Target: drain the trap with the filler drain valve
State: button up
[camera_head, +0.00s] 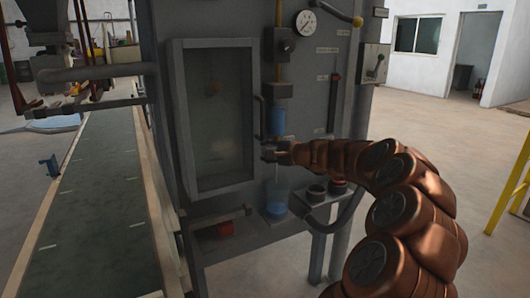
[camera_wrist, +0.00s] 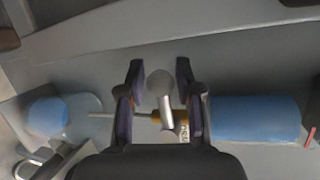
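The filler drain valve is a small fitting with a brass-coloured part (camera_wrist: 157,116) and a grey lever (camera_wrist: 167,110) ending in a round knob. It sits below the blue trap bowl (camera_head: 278,122), which also shows in the wrist view (camera_wrist: 255,118). My gripper (camera_wrist: 160,72) is at the valve, with dark fingers on both sides of the knob. Narrow gaps show between knob and fingers; I see no clear grip. A thin pale line, tube or stream, runs from the valve toward a clear container (camera_head: 276,198) with blue contents. In the head view my arm hides part of the valve.
The grey cabinet (camera_head: 235,30) has a windowed door (camera_head: 215,115) left of the valve and a pressure gauge (camera_head: 306,23) above. A small shelf (camera_head: 322,197) holds dark round items. A conveyor belt (camera_head: 100,200) runs at left; a yellow frame (camera_head: 508,185) stands at right. Floor behind is clear.

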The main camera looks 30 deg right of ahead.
grip_shut()
